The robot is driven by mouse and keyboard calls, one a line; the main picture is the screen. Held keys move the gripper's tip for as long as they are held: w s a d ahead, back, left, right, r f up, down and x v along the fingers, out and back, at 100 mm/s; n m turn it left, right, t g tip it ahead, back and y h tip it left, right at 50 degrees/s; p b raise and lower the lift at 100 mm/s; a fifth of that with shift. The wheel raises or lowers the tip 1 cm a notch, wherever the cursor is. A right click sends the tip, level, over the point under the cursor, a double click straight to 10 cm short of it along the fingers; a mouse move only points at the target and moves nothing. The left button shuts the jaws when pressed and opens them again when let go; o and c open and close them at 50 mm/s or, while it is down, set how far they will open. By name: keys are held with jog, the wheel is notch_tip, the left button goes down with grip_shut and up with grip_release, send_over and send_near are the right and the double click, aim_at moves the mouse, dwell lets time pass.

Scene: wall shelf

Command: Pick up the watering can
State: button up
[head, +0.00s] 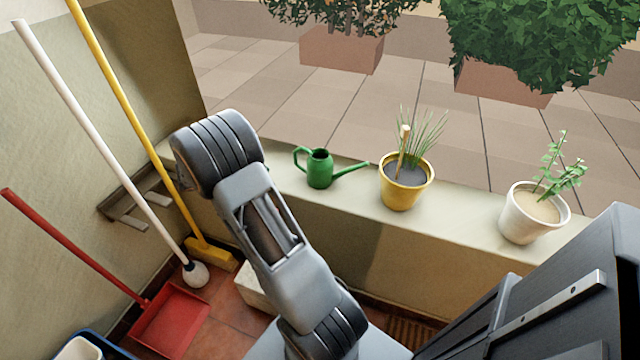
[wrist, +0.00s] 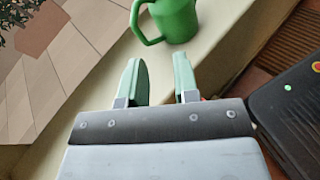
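The green watering can (head: 319,170) stands upright on the pale ledge, left of the yellow flower pot, its handle to the left and its spout to the right in the head view. In the wrist view the can (wrist: 178,18) is at the top, partly cut off, with its loop handle toward the left. My gripper (wrist: 157,58) is open and empty, its two fingers pointing toward the can's handle, with a gap between them and the can. In the head view my arm hides the gripper.
The yellow pot (head: 402,193) with a grassy plant and the white pot (head: 519,227) stand right of the can on the ledge (head: 457,203). A red dustpan (head: 170,321), a yellow broom (head: 212,254) and a white-handled brush (head: 196,274) are at left. A dark box-like object (wrist: 292,120) is at right in the wrist view.

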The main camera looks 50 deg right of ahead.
jog(key=w+d+f+n+h+b, duration=0.3)
jog(key=f, duration=0.4)
jog(key=x, duration=0.5)
jog(key=b+x, duration=0.1)
jog(key=x, duration=0.1)
jog(key=shift+w+d+f, duration=0.15)
jog(key=shift+w+d, duration=0.05)
jog(key=shift+d, duration=0.15)
jog(key=shift+b+x, duration=0.9)
jog(key=shift+x, duration=2.25)
jog(key=shift+s, duration=0.1)
jog(key=shift+c, duration=0.2)
grip_shut()
